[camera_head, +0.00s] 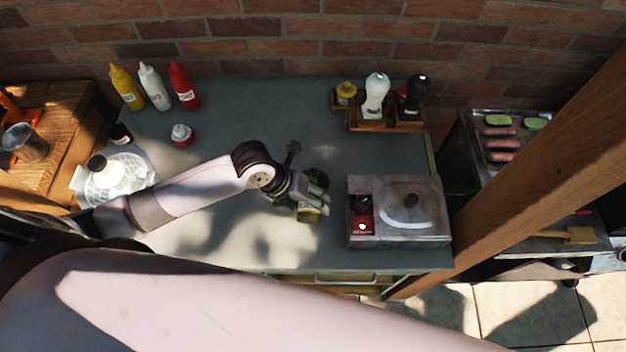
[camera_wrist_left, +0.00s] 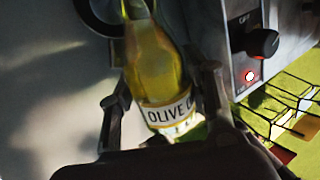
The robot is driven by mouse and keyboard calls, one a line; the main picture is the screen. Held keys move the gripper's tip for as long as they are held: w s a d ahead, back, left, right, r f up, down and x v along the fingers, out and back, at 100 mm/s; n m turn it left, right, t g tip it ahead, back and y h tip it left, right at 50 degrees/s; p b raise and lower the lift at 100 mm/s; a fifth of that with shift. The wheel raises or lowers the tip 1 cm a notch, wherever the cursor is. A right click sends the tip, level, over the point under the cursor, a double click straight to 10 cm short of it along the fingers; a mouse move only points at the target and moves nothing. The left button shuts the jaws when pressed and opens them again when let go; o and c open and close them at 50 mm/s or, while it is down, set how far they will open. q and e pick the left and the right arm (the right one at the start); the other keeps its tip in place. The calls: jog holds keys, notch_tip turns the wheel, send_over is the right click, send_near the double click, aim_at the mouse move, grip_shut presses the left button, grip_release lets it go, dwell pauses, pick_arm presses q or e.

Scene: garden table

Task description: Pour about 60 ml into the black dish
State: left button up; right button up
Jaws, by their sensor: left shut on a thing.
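My left gripper (camera_head: 316,196) is over the grey table top, just left of the grill appliance. In the left wrist view its two fingers (camera_wrist_left: 160,110) are shut around a bottle of yellow-green oil (camera_wrist_left: 152,62) labelled "OLIVE O…". The bottle's neck points toward the top of that view, near a dark round rim (camera_wrist_left: 100,14) that may be the black dish. In the head view the gripper covers most of the bottle, with a yellow part (camera_head: 308,216) showing below it. I cannot tell the bottle's tilt or whether oil is flowing. My right gripper is not in view.
The grill appliance (camera_head: 420,225) with a red light stands close on the right. A wooden rack (camera_head: 385,124) of shakers is at the back. Yellow, white and red squeeze bottles (camera_head: 153,88) stand back left. A wooden post (camera_head: 530,160) crosses the right side.

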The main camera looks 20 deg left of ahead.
pick_arm(q)
jog(key=shift+w+g, duration=0.1)
jog(key=shift+g, duration=0.4)
dwell(0.8)
jog(key=shift+w+r+n+g, duration=0.15)
jog(key=shift+r+n+g, duration=0.25)
jog(key=shift+g, duration=0.3)
dwell(0.8)
jog(key=shift+s+f+t, duration=0.25)
jog(key=shift+f+t, duration=0.1)
jog(key=shift+t, duration=0.05)
jog(key=shift+s+d+f+m+t, duration=0.1)
jog(key=shift+m+t, duration=0.3)
jog(key=shift+t, duration=0.2)
jog(key=shift+r+t, duration=0.25)
jog(key=shift+t, duration=0.35)
jog(key=shift+f, duration=0.15)
